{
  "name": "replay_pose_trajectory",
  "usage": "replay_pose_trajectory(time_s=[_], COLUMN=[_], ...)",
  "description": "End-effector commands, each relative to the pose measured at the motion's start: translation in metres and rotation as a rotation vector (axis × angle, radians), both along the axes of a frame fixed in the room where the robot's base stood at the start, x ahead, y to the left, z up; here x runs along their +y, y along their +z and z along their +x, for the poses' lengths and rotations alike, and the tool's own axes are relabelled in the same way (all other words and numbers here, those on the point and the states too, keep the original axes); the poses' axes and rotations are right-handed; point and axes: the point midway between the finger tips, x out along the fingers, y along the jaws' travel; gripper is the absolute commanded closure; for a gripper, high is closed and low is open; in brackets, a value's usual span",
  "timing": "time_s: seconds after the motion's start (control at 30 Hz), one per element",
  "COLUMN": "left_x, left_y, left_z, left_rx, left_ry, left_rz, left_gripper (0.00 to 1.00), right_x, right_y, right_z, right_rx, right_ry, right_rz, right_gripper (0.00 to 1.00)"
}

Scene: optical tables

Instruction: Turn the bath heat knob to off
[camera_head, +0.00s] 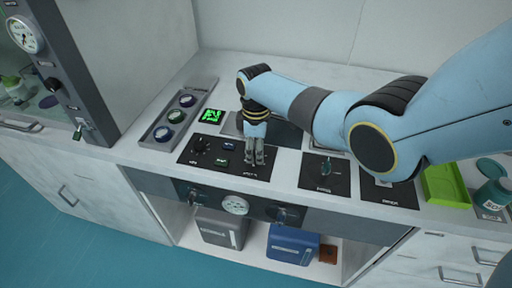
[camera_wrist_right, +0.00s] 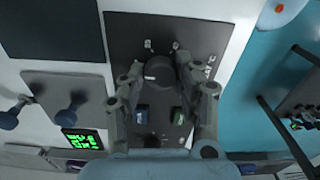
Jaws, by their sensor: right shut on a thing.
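My right gripper (camera_head: 256,158) points down at the right part of a black control panel (camera_head: 232,172) on the white bench top. In the right wrist view its fingers (camera_wrist_right: 165,76) are shut around a round dark knob (camera_wrist_right: 159,72), one finger on each side. The head view hides this knob behind the fingers. The panel's labels are too small to read, so I cannot tell the knob's setting. My left gripper is not in view.
A grey tray with round dials (camera_head: 172,133) and a green-lit screen (camera_head: 211,115) lie left of and behind the panel. A green tray (camera_head: 445,185) stands farther right. A tall grey cabinet rises at the left.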

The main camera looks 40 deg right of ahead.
Motion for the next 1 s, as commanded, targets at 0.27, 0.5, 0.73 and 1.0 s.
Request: replay_pose_trajectory(time_s=[0.27,0.5,0.73,1.0], left_x=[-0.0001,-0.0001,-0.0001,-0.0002], left_y=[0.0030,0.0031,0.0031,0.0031], left_z=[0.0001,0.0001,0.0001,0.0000], left_rx=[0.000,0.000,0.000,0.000], left_ry=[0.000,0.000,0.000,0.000], left_rz=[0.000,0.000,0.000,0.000], left_gripper=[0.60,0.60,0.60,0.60], right_x=[0.0005,0.0005,0.0005,0.0003], right_y=[0.0006,0.0004,0.0004,0.0002], right_z=[0.0009,0.0010,0.0010,0.0006], right_rx=[-0.002,-0.002,-0.002,-0.001], right_ry=[0.074,0.086,0.086,0.085], right_rz=[0.001,0.001,0.001,0.000], right_gripper=[1.00,1.00,1.00,0.45])
